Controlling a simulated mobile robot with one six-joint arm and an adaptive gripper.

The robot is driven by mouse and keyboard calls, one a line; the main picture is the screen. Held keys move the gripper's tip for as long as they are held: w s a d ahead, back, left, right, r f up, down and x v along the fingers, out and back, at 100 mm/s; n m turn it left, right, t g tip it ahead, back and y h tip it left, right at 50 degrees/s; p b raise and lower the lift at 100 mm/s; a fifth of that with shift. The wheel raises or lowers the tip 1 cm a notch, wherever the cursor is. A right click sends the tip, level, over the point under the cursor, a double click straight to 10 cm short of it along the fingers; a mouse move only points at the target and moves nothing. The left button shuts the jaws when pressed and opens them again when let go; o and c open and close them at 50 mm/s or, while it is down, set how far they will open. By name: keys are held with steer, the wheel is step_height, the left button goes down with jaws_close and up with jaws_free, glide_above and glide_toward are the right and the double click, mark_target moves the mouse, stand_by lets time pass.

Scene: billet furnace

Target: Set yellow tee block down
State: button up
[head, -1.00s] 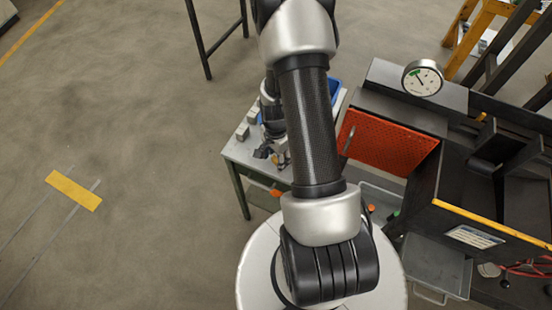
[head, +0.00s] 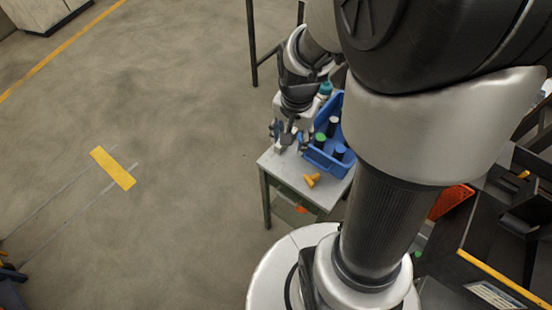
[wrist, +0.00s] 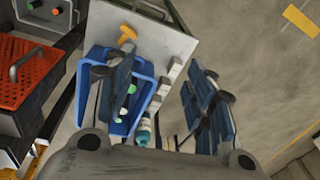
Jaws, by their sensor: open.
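The yellow tee block (head: 312,180) lies on the small grey table (head: 283,172), near its front edge and in front of the blue bin. In the wrist view the tee block (wrist: 128,33) lies on the bare tabletop beyond the bin, with nothing touching it. My gripper (head: 284,138) hangs over the table's left side, apart from the block. In the wrist view my gripper (wrist: 162,76) has its fingers wide apart with nothing held between them.
The blue bin (head: 318,160) holds several bottles and cylinders, one with a green top. Small grey blocks (wrist: 164,88) stand in a row along the table edge, below my fingers. An orange perforated panel (wrist: 38,72) is beside the table. Open floor lies left.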

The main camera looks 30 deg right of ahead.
steer(key=s+a+r+n+t, duration=0.3)
steer(key=s+a+r+n, duration=0.8)
steer(key=r, duration=0.3)
steer(key=shift+s+a+r+n+y, duration=0.3)
steer(key=shift+s+a, duration=0.25)
steer(key=shift+s, duration=0.05)
steer(key=shift+f, duration=0.15)
steer(key=shift+f+b, duration=0.55)
steer(key=shift+b, duration=0.15)
steer(key=shift+r, duration=0.15)
steer(key=shift+c, duration=0.3)
